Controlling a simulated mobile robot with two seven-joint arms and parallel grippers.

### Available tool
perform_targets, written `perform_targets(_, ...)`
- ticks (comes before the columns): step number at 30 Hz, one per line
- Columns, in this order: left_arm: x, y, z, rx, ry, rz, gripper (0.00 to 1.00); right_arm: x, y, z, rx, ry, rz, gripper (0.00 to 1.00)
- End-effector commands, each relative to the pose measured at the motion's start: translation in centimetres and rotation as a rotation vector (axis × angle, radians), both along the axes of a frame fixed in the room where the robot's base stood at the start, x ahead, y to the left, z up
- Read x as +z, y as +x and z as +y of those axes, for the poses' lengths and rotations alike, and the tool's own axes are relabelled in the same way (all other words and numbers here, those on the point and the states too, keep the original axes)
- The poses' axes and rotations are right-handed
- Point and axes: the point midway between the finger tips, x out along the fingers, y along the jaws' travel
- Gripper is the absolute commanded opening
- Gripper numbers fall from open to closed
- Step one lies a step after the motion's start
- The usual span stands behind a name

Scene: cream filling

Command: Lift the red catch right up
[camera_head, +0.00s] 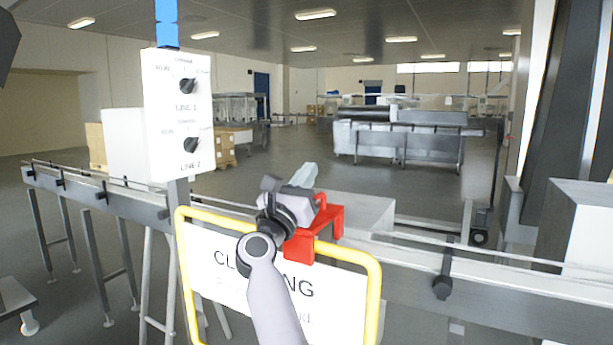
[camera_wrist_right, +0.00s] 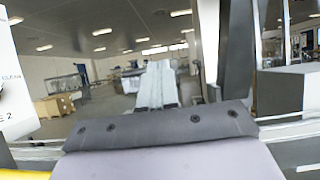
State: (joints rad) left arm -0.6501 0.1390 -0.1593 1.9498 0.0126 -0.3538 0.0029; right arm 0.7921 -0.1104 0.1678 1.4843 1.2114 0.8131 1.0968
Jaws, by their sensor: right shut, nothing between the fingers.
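The red catch (camera_head: 327,222) sits at the top bar of the yellow-framed sign (camera_head: 373,280), in front of the conveyor rail, in the head view. My right wrist hides part of its left side. My right gripper (camera_head: 307,173) is shut and empty, pointing away from me, just above and beyond the catch. I cannot tell whether the gripper or wrist touches the catch. In the right wrist view the closed fingers (camera_wrist_right: 155,76) point into the room, and the catch does not show. My left gripper is not in view.
A white control box (camera_head: 178,115) with two dark knobs stands on a post at left. The conveyor rail (camera_head: 110,190) runs across behind the sign. A pale box (camera_head: 360,212) lies just behind the catch. Steel machinery (camera_head: 400,140) stands farther back, with open floor before it.

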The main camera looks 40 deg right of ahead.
Motion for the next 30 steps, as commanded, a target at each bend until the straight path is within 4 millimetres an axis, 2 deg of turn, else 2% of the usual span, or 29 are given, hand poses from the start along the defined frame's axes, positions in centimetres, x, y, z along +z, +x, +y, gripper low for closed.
perform_targets(13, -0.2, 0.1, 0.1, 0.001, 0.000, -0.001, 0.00, -0.3, -0.1, 0.3, 0.001, 0.000, 0.000, 0.00)
perform_targets(24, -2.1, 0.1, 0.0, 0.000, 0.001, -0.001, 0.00, -3.2, -1.9, 4.7, 0.002, 0.002, 0.001, 0.00)
perform_targets(30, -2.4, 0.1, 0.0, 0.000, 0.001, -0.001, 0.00, -3.5, -2.4, 5.7, 0.000, 0.000, 0.000, 0.00)
